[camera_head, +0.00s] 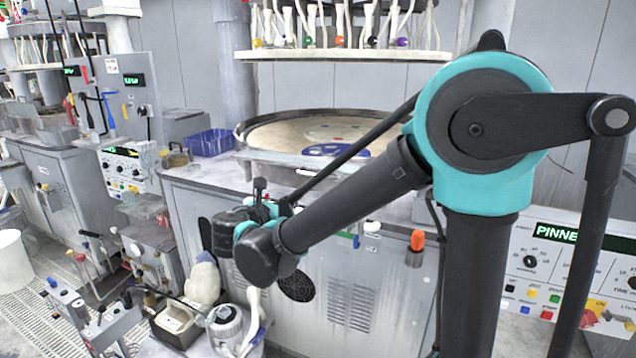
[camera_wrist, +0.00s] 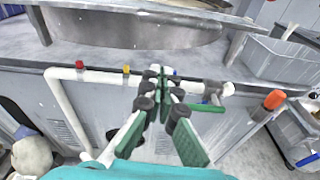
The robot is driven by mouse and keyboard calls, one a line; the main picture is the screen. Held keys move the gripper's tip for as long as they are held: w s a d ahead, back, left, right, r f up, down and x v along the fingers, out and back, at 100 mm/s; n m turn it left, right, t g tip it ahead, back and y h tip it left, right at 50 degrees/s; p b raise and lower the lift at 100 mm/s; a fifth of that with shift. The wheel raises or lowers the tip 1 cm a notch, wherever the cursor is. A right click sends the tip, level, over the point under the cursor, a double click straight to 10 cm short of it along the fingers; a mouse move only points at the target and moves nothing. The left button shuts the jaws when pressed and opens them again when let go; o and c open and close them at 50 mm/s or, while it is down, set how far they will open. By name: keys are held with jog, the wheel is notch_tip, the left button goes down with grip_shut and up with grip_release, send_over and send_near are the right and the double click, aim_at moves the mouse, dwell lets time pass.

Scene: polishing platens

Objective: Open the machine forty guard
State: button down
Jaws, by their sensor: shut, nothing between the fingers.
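The polishing machine in front of me has a round platen (camera_head: 290,128) with a dark rim above a grey cabinet (camera_head: 345,290). In the wrist view a white tubular rail (camera_wrist: 100,77) runs along the cabinet's front edge, with red and yellow knobs on it. I cannot tell whether this rail is the guard, and no number forty is readable. My gripper (camera_wrist: 160,78) is shut and empty, its tips overlapping the rail's line in the wrist view; contact cannot be told. In the head view my gripper (camera_head: 260,186) is small and dark before the cabinet's front.
An orange-capped knob (camera_wrist: 274,100) stands right of my gripper. A blue bin (camera_head: 210,142) sits left of the platen. Below my wrist are a white-topped jar (camera_head: 225,322) and bottles. A hanging rack (camera_head: 340,54) is above the platen. A control panel (camera_head: 560,265) stands right.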

jog(key=w+d+f+n, duration=0.15)
jog(key=w+d, duration=0.25)
jog(key=w, duration=0.5)
jog(key=shift+s+a+r+m, duration=0.1)
jog(key=shift+a+r+m, duration=0.1)
jog(key=shift+r, duration=0.65)
jog(key=shift+a+r+m, duration=0.1)
jog(key=shift+a+r, duration=0.05)
jog(key=shift+r, duration=0.65)
jog(key=shift+r, duration=1.5)
